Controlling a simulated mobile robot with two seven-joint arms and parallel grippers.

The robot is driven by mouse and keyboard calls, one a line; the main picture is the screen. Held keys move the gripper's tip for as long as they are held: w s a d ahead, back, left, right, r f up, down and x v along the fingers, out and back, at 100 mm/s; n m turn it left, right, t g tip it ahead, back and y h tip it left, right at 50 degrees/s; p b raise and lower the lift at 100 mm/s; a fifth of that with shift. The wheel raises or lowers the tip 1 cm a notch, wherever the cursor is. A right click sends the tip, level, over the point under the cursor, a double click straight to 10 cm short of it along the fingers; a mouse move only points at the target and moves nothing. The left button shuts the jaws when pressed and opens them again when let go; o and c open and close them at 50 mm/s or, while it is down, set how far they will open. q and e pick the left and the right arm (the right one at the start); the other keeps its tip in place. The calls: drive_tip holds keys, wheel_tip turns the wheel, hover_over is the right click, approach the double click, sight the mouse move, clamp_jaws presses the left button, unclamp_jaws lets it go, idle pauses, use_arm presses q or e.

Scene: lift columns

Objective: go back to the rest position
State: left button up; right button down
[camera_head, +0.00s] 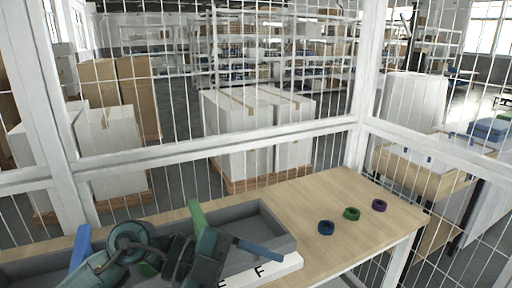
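One of my arms, dark green, comes in from the bottom left, so I take it as my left arm. Its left gripper (193,261) is low over a grey tray (277,226), at the near left of the wooden table. The fingers overlap in this view, so I cannot tell whether they are open or shut. A green bar (197,216) sticks up behind the gripper. A dark blue bar (258,248) lies slanted to its right. A blue bar (81,246) stands at the left by my arm. The bars' lower parts are hidden. My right gripper is not in view.
A blue ring (326,227), a green ring (351,214) and a purple ring (379,205) lie on the table (300,196), right of the tray. A white mesh fence (215,145) runs behind the table. White boxes (238,118) stand beyond it.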

use_arm(q)
wheel_tip(320, 180, up, 7)
drive_tip(key=d+n+t+h, duration=0.1)
drive_tip(key=n+t+h, duration=0.15)
drive_tip(key=h, duration=0.35)
drive_tip(key=w+a+r+n+t, duration=0.4)
drive_tip(key=n+t, duration=0.4)
drive_tip(key=t, duration=0.4)
drive_tip(key=w+a+f+n+t+y, duration=0.2)
drive_tip(key=a+f+n+t+y, duration=0.1)
drive_tip(key=a+f+n+y, duration=0.5)
drive_tip(key=w+a+f+n+t+y, duration=0.2)
drive_tip(key=a+f+n+y, duration=0.5)
drive_tip(key=y, duration=0.4)
drive_tip(key=s+a+f+n+g+y, duration=0.2)
drive_tip(key=s+a+f+g, duration=0.1)
drive_tip(key=s+f+g, duration=0.65)
drive_tip(key=s+f+m+g+h, duration=0.15)
drive_tip(key=s+f+g, duration=0.35)
drive_tip(key=s+f, duration=0.6)
drive_tip(key=w+d+f+m+t+h, duration=0.1)
drive_tip(key=w+d+f+t+h, duration=0.1)
drive_tip(key=w+d+f+t, duration=0.3)
drive_tip(key=shift+d+t+h, duration=0.35)
drive_tip(key=shift+d+t, duration=0.5)
drive_tip(key=shift+t, duration=0.05)
